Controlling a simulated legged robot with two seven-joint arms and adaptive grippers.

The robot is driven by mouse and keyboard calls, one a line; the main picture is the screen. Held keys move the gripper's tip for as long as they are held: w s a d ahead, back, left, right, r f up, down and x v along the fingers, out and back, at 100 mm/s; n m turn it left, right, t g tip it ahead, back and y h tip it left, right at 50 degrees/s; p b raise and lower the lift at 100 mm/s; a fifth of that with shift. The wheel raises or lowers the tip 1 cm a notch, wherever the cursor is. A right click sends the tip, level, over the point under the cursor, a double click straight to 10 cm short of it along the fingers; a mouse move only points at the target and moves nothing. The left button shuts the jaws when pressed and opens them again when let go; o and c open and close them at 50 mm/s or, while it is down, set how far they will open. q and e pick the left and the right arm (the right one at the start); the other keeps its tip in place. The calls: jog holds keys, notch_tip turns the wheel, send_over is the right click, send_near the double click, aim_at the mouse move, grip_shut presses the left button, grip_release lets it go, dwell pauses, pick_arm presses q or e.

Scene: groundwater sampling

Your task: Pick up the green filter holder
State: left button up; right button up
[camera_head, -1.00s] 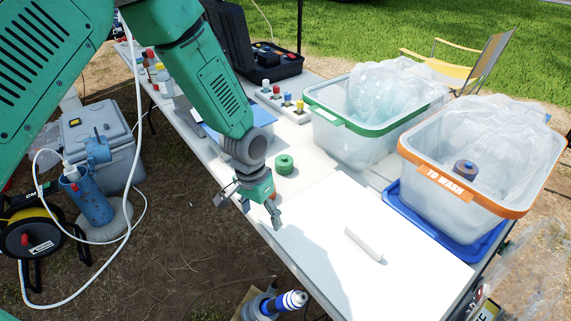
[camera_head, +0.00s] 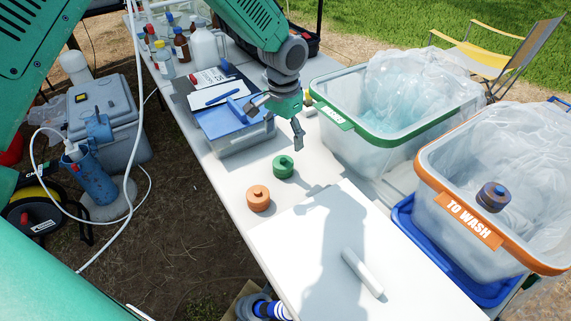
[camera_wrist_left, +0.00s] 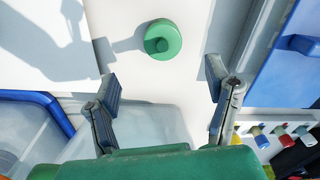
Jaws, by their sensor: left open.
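The green filter holder (camera_head: 284,166), a short round piece with a smaller knob on top, stands upright on the white table. My left gripper (camera_head: 274,122) is open and empty above the table, on the far side of the holder. In the left wrist view the green holder (camera_wrist_left: 163,40) shows above the gripper (camera_wrist_left: 163,85), sideways between its two spread fingers and apart from them. My right gripper is not in view.
An orange filter holder (camera_head: 258,198) stands close by the green one. A blue-lidded clear box (camera_head: 238,142) is behind them. The green-rimmed bin (camera_head: 345,147) and orange-rimmed TO WASH bin (camera_head: 468,222) stand right. A white bar (camera_head: 362,272) lies on the white board.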

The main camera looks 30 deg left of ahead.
aim_at(283, 161)
pick_arm(q)
jog(key=f, duration=1)
jog(key=shift+w+a+f+b, duration=0.1)
jog(key=shift+w+a+b, duration=0.05)
jog(key=shift+w+b, duration=0.2)
jog(key=shift+s, duration=0.1)
jog(key=c, duration=1.3)
